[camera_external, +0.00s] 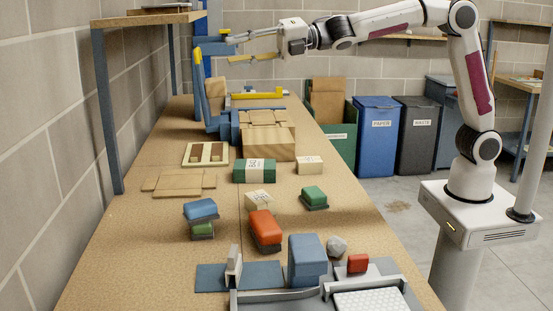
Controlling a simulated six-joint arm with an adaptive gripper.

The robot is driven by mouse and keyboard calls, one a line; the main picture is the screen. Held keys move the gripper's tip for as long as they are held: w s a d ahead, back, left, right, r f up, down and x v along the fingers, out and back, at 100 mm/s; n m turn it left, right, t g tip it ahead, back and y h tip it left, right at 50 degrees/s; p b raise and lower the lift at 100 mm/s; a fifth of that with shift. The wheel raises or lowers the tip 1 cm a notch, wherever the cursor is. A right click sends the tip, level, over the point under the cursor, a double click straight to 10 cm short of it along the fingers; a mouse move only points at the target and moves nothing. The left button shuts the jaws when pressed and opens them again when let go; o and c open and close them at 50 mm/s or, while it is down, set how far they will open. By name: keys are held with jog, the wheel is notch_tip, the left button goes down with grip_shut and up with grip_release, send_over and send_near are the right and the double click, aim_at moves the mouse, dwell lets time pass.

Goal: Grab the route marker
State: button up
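No thing in view can be told for sure as the route marker. Small blocks on the bench include an orange-red block (265,227) on a dark base, a green block (314,195) on a dark base, and a blue block (201,208) on a green one. A small red block (358,263) is at the front right. My gripper (230,50) is at the far end, high above the bench, pointing left. Its two fingers are apart, with nothing seen between them. A blue stand (212,46) with yellow parts is close to the fingertips; I cannot tell if they touch.
The long bench (130,240) holds cardboard boxes (267,143), a green-and-white box (254,171), flat cardboard (180,183) and a larger blue block (307,260). A shelf (150,18) overhangs the left side. A blue paper bin (378,137) and a dark waste bin (416,135) stand right of the bench.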

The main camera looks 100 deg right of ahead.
jog(key=w+a+f+n+g+y, duration=0.4)
jog(key=w+a+f+n+y, duration=0.4)
jog(key=a+f+n, duration=0.55)
jog(key=n+g+y, duration=0.2)
jog(key=n+g, duration=0.7)
jog(key=n, duration=0.5)
send_near(235, 246)
jog(key=w, duration=0.1)
jog(key=shift+w+a+f, duration=0.2)
jog(key=shift+a+f, duration=0.05)
jog(key=shift+f, duration=0.15)
jog(key=shift+a, duration=0.1)
jog(key=shift+x, duration=1.25)
jog(key=shift+s, duration=0.1)
jog(key=shift+s+f+x, duration=0.1)
jog(key=shift+s+x, duration=0.05)
jog(key=shift+x, duration=0.7)
jog(key=shift+s+f+x, duration=0.1)
jog(key=shift+s+x, duration=0.1)
jog(key=shift+x, duration=0.65)
jog(key=shift+s+x, duration=0.15)
jog(key=shift+x, duration=0.7)
